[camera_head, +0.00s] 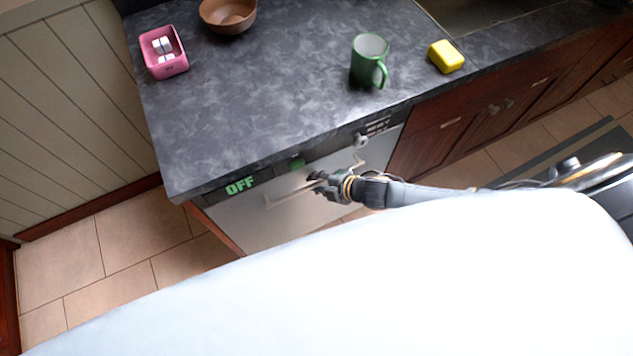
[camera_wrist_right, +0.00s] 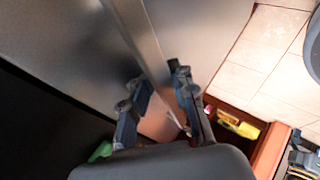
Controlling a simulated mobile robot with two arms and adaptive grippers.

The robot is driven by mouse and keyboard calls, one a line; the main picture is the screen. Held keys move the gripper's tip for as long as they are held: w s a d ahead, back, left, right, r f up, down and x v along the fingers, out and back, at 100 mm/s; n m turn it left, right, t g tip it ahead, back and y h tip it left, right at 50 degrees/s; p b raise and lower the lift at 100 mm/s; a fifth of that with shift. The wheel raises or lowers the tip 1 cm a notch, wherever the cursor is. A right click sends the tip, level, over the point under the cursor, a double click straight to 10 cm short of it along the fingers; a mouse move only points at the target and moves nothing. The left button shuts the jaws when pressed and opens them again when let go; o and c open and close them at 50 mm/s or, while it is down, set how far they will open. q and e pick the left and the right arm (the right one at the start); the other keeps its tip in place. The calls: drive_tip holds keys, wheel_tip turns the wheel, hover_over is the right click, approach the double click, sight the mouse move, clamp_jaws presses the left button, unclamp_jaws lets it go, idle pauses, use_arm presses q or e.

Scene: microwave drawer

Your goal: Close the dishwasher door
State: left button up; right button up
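The dishwasher door (camera_head: 240,222) is a pale metal front under the counter, with a bar handle (camera_head: 290,191) across its upper part. A dark strip with a green OFF display (camera_head: 240,186) runs above it. The door looks upright and roughly flush; I cannot tell if a small gap remains. My right gripper (camera_head: 318,180) is at the middle of the handle. In the right wrist view, its two fingers (camera_wrist_right: 163,88) are apart, one on each side of the metal bar (camera_wrist_right: 142,40); firm contact is not clear. My left gripper is not in view.
A pink container (camera_head: 163,71), brown bowl (camera_head: 228,15), green mug (camera_head: 362,68) and yellow sponge (camera_head: 445,56) stand on the dark counter (camera_head: 250,90). Wooden cabinets (camera_head: 470,120) continue right. Floor (camera_head: 125,245) is clear at left. My white body hides the lower door.

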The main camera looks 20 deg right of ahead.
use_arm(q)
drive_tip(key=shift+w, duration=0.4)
use_arm(e)
drive_tip(key=v, duration=1.2)
drive_tip(key=shift+w, duration=0.1)
